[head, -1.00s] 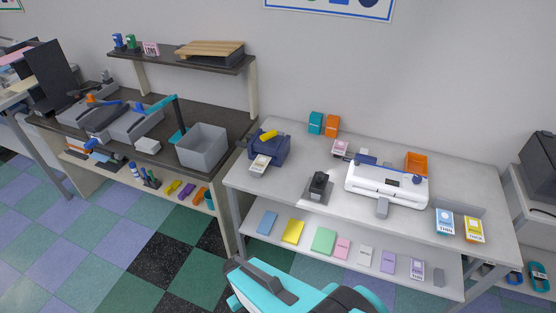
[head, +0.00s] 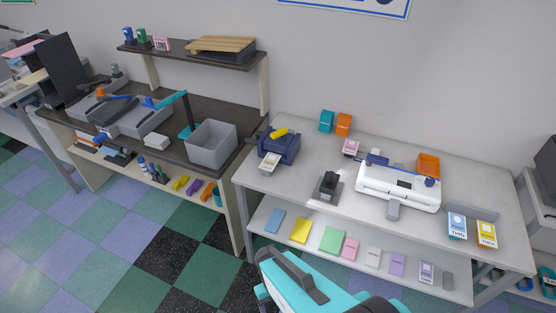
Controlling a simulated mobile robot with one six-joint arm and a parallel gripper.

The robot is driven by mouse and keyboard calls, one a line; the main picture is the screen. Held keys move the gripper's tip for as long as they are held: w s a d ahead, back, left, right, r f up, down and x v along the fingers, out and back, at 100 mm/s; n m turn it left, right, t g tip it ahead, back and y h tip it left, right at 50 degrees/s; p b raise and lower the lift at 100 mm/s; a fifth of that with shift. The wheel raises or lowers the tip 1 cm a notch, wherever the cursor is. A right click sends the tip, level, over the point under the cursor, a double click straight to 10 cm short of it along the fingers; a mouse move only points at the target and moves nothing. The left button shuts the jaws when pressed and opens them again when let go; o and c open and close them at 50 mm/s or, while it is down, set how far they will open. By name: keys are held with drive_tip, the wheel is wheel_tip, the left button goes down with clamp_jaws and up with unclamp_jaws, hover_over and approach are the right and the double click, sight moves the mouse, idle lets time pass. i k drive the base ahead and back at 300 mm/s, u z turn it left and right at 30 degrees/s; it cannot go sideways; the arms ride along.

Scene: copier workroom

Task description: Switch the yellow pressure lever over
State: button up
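A yellow lever (head: 279,133) sits on top of a dark blue desktop machine (head: 284,149) at the left end of the light grey table. It lies slanted, its right end higher in the picture. It is small in view, so its exact setting is hard to tell. A pale card or label (head: 270,161) shows at the machine's front. Part of my teal and grey arm shows at the bottom middle, in front of the table. My gripper's fingers are not in view.
The light table (head: 303,192) also holds a black stamp-like device, a white machine (head: 398,187), an orange tray (head: 428,164) and small boxes. A grey bin (head: 211,145) stands on the dark bench to the left. Checkered floor (head: 165,250) is clear in front of the bench.

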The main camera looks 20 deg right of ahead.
sight(283, 133)
drive_tip(key=z, duration=0.15)
drive_tip(key=k, duration=0.55)
drive_tip(key=u, duration=0.85)
drive_tip(key=i, duration=0.8)
drive_tip(key=u, duration=0.15)
